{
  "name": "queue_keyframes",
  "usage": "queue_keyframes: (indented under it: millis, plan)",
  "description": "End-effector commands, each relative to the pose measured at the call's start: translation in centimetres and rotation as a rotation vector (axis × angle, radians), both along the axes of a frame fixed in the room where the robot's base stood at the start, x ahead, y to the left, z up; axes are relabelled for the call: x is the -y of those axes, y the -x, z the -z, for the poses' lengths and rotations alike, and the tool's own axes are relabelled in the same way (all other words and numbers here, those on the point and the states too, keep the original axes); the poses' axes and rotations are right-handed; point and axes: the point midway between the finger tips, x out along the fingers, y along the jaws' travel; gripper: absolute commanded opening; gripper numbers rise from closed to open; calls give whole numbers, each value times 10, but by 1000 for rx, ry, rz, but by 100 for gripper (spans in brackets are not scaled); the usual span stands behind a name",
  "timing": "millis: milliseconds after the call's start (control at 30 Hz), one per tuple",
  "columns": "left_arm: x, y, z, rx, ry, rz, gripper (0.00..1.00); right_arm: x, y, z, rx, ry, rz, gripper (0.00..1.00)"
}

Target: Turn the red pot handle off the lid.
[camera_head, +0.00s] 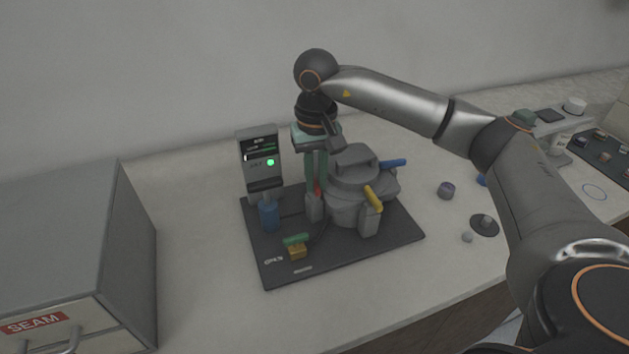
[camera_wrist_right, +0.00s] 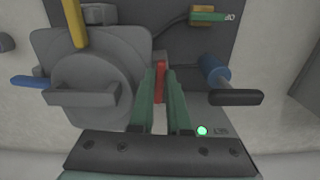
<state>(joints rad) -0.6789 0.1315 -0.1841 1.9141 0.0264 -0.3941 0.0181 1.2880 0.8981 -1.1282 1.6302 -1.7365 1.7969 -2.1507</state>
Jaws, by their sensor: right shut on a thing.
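The red handle (camera_wrist_right: 160,82) stands between the green fingertips of my right gripper (camera_wrist_right: 161,74), which is shut on it. In the head view only a small red part (camera_head: 318,188) shows between the fingers of the right gripper (camera_head: 316,182), which point down. The grey round lid (camera_head: 352,174) with its raised bar sits on the pot just right of the fingers. In the wrist view the lid (camera_wrist_right: 88,97) is left of the red handle. A yellow handle (camera_head: 373,198) and a blue handle (camera_head: 393,163) stick out at the pot's edge. My left gripper is not in view.
The pot stands on a dark mat (camera_head: 335,257). A control post (camera_head: 260,160) with a green light and a blue cylinder (camera_head: 269,216) stand close left of the fingers. A grey cabinet (camera_head: 128,225) is farther left. Small loose parts lie at right.

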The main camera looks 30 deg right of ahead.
Motion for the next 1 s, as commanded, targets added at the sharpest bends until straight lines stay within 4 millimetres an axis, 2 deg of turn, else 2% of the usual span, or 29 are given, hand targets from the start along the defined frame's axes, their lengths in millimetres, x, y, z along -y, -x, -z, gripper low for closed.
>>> queue_keyframes:
  millis: [400,967,1000]
  plan:
    - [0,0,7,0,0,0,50,3,0,-1,2,0,-192,0]
    - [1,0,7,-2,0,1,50,3,0,-1,2,0,-220,0]
    - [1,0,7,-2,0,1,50,3,0,-1,2,0,-220,18]
